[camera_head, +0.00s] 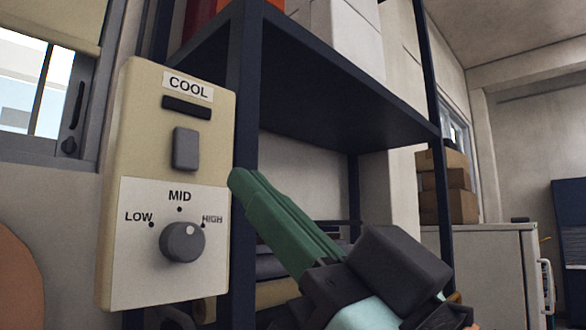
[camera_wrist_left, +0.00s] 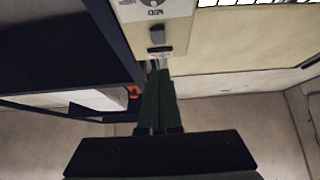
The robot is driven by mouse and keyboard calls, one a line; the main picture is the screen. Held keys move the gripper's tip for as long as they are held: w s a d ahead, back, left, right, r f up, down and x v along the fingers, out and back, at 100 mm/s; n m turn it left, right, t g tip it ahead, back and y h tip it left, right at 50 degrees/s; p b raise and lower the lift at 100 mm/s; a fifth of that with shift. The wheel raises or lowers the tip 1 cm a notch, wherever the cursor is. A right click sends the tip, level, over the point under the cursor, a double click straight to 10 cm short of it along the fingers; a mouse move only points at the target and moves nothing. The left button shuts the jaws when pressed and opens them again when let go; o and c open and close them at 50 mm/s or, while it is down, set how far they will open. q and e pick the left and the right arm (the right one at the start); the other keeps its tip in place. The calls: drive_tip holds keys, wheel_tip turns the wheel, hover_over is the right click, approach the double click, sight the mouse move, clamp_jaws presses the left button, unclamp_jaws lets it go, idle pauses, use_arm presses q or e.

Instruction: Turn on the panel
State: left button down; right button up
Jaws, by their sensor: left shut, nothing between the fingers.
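The panel (camera_head: 116,190) is a beige upright plate on the left in the head view, with a COOL label, a dark slot, a grey rectangular button (camera_head: 186,149) and a round grey knob (camera_head: 182,242) marked LOW, MID and HIGH. The knob's setting is hard to tell. My left gripper (camera_head: 238,180) has green fingers, shut and empty. Their tips appear beside the panel's right edge, a little lower than the button; contact cannot be told. In the left wrist view the panel (camera_wrist_left: 178,42) appears upside down at the top, with the button (camera_wrist_left: 157,35) beyond the fingertips (camera_wrist_left: 156,64). My right gripper is not in view.
A dark metal shelf rack (camera_head: 340,110) stands right beside the panel, with its post close to my fingers. A window (camera_head: 35,85) is at the left. Cardboard boxes (camera_head: 447,190) sit on a pale cabinet (camera_head: 480,265) at the right.

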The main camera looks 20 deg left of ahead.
sight(189, 151)
use_arm(q)
drive_tip(key=shift+w+a+r+p, duration=0.1)
drive_tip(key=shift+w+a+r, duration=0.4)
drive_tip(key=shift+a, duration=0.8)
drive_tip(key=shift+w+a+r+p, duration=0.1)
drive_tip(key=shift+w+a+r, duration=0.4)
drive_tip(key=shift+a, duration=0.75)
drive_tip(key=shift+w+a+r+p, duration=0.1)
drive_tip(key=shift+w+a+r, duration=0.4)
drive_tip(key=shift+a, duration=0.8)
drive_tip(key=shift+w+f, duration=0.1)
drive_tip(key=shift+w, duration=0.05)
